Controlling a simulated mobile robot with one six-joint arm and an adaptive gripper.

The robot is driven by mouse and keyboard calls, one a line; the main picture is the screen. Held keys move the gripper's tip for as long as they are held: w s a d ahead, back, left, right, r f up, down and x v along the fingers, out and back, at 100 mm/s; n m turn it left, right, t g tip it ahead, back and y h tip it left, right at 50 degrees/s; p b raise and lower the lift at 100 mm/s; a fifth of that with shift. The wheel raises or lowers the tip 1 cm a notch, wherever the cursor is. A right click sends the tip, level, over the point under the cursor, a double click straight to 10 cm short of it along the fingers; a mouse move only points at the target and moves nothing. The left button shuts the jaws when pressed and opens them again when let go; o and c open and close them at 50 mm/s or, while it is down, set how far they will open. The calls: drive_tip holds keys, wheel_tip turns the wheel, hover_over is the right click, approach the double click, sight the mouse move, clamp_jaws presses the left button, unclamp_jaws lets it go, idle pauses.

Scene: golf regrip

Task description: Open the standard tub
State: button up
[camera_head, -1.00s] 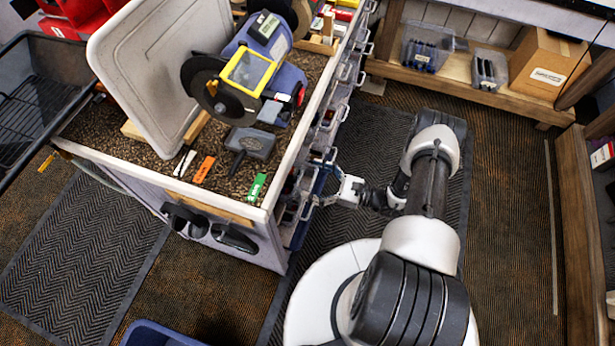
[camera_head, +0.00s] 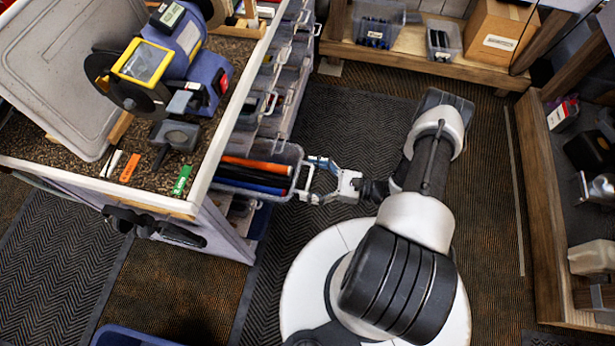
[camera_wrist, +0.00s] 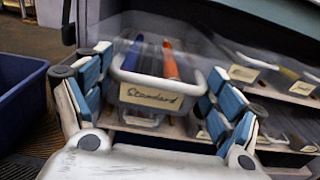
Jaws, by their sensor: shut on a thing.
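The standard tub (camera_head: 268,182) is a clear plastic bin pulled part way out of the side of the workbench. It holds orange, dark and blue grips. Its front with the handwritten "Standard" label (camera_wrist: 150,97) faces the wrist camera. My gripper (camera_head: 308,180) is at the tub's front, with its blue-padded fingers (camera_wrist: 160,92) on either side of the label. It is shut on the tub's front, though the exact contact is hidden.
Other clear tubs (camera_head: 268,100) line the bench side, and more labelled ones show at right in the wrist view (camera_wrist: 245,73). A bench grinder (camera_head: 165,60) stands on the bench top. A blue bin (camera_wrist: 20,95) is on the floor at left. Dark matting to the right is clear.

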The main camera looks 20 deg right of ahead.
idle(0.3)
drive_tip(key=o, duration=1.4)
drive_tip(key=shift+n+g+y, duration=0.5)
drive_tip(key=shift+n+g, duration=0.1)
drive_tip(key=shift+g, duration=0.2)
drive_tip(key=shift+s+v, duration=0.25)
drive_tip(key=shift+v, duration=3.25)
